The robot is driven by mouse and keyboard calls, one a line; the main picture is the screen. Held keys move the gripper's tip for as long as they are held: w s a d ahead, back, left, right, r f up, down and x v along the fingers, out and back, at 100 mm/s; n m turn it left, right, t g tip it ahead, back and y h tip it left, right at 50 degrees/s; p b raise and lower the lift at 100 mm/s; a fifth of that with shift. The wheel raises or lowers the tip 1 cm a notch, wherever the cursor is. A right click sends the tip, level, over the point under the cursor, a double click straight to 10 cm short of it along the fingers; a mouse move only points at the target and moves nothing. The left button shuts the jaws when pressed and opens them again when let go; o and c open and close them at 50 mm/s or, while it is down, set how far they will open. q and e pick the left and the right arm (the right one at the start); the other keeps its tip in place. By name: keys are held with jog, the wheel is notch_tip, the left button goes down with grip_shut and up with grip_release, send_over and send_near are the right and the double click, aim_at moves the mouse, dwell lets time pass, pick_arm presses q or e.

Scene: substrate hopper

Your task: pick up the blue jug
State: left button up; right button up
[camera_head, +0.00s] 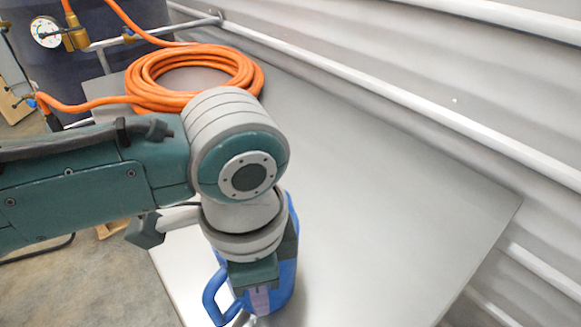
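The blue jug (284,278) stands on the grey metal table (390,215) near the bottom middle of the head view. Its blue handle shows on the left side of the jug. My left arm comes in from the left and bends down over the jug, hiding much of its top and middle. My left gripper (258,300) points down at the jug, in front of its body and just right of the handle. Its fingertips are largely hidden, so I cannot tell whether they are open or shut, or whether they touch the jug. My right gripper is not in view.
A coiled orange hose (195,72) lies at the table's back left. A dark tank with a gauge (46,32) stands behind it. A corrugated wall with white pipes (400,95) runs along the back and right. The table's middle and right are clear.

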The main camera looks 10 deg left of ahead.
pick_arm(q)
grip_shut()
dwell(1.1)
